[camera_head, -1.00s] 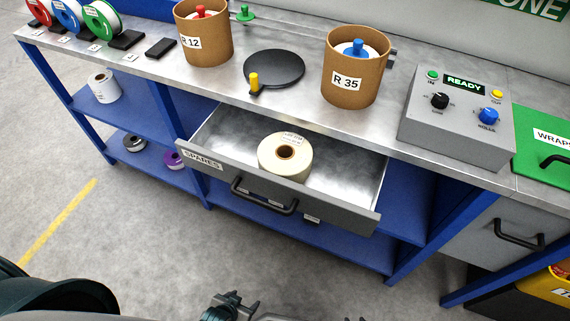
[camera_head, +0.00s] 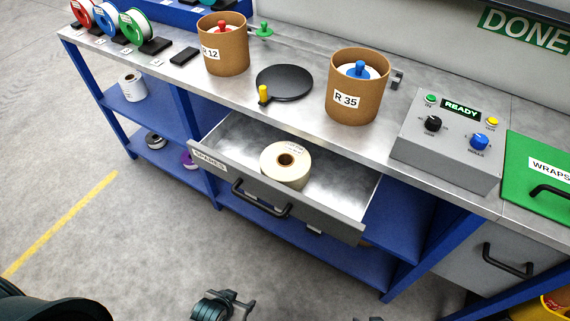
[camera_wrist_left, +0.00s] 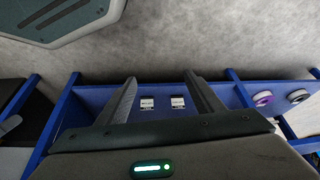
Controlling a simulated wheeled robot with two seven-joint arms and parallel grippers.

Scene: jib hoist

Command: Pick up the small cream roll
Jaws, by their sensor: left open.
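A cream roll (camera_head: 286,163) with a brown core lies flat in the open SPARES drawer (camera_head: 340,218); I cannot tell whether it is the small one. In the head view my left gripper (camera_head: 240,304) is low at the bottom edge, in front of and below the drawer, apart from the roll. In the left wrist view the left gripper (camera_wrist_left: 160,80) has its two fingers spread with nothing held. Beyond them is a blue shelf (camera_wrist_left: 100,100) with two small white labelled items (camera_wrist_left: 147,103), too small to identify. Only a dark sliver, perhaps my right gripper, shows at the bottom edge.
The metal bench top (camera_head: 300,110) carries cardboard tubs R 12 (camera_head: 222,60) and R 35 (camera_head: 345,108), a black disc (camera_head: 284,82) and a grey READY control box (camera_head: 440,145). A white roll (camera_head: 132,88) stands on the left shelf. The floor in front is clear.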

